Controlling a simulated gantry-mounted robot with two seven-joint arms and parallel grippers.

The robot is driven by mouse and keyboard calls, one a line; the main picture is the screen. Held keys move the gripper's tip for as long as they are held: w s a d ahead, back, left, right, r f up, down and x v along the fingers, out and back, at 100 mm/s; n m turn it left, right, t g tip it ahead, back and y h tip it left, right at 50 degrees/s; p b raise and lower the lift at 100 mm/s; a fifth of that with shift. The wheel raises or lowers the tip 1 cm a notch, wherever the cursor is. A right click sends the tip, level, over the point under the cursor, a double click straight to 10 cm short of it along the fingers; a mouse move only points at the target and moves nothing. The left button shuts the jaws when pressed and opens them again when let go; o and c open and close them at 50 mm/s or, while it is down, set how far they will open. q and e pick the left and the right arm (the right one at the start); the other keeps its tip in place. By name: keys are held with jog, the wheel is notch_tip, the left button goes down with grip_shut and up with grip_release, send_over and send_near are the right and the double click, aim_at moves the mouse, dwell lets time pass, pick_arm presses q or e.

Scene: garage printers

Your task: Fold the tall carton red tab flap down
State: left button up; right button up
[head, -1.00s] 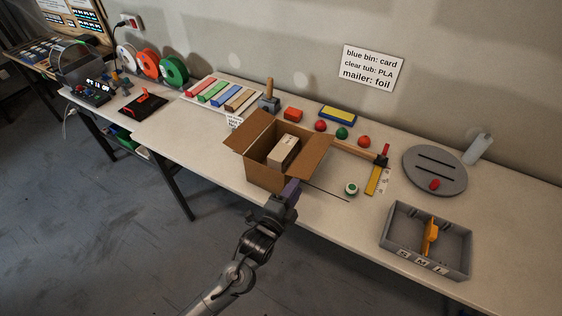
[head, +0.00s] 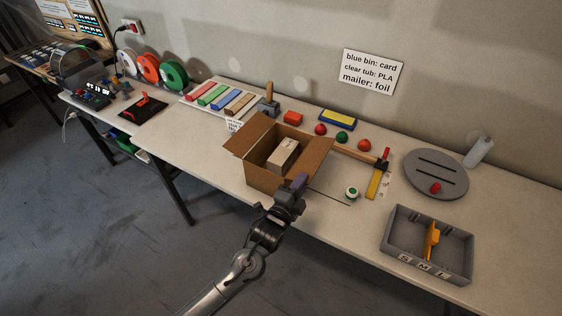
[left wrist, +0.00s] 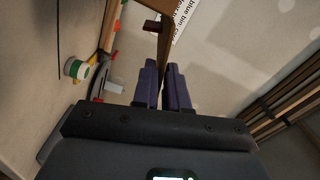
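The open brown carton (head: 270,179) stands on the table with its flaps up or spread and a smaller tan box (head: 283,154) inside. Its right-hand panel (head: 315,154) stands steeply beside my left gripper (head: 301,179). In the left wrist view, a brown panel (left wrist: 166,42) with a small dark red tab (left wrist: 152,27) on its edge reaches down between the purple fingertips of that gripper (left wrist: 161,70). The fingers are close on both sides of the panel; I cannot tell whether they press on it. The red tab is not distinguishable in the head view. My right gripper is out of view.
A green-and-white roll (head: 352,192) and a yellow-and-black tool (head: 374,181) lie right of the carton. A grey divided tray (head: 395,222) is at the front right and a grey disc (head: 436,160) behind it. A mallet (head: 269,103) and coloured blocks lie behind the carton.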

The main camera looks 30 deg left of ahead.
pick_arm(q)
grip_shut()
jog(key=n+p, duration=0.1)
jog(key=r+n+p, duration=0.1)
jog(key=n, duration=0.1)
jog(key=a+r+n+p, duration=0.1)
jog(key=shift+n, duration=0.3)
